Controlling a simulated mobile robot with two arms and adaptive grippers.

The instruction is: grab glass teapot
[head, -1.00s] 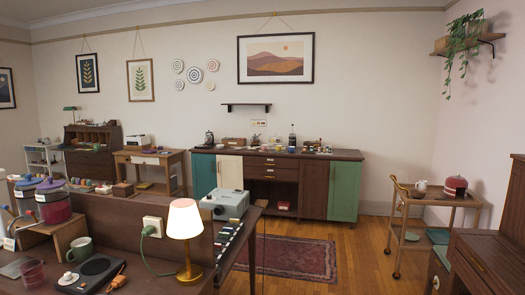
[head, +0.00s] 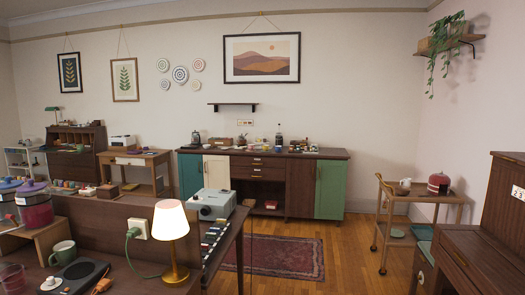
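I cannot pick out a glass teapot for certain. Several small items, too small to tell apart, stand along the top of the long dark sideboard (head: 333,154) against the back wall. Among them are a dark kettle-like item (head: 196,138) at the left end and a tall dark bottle-like item (head: 279,141). A small pale pot (head: 405,184) sits on the wooden trolley (head: 447,198) at the right. Neither of my grippers shows in the head view.
A near desk with a lit lamp (head: 171,221), a grey projector (head: 212,204), a green mug (head: 62,253) and a hot plate (head: 78,273) fills the lower left. A dark cabinet (head: 470,262) stands lower right. Wooden floor and a red rug (head: 275,256) lie open between.

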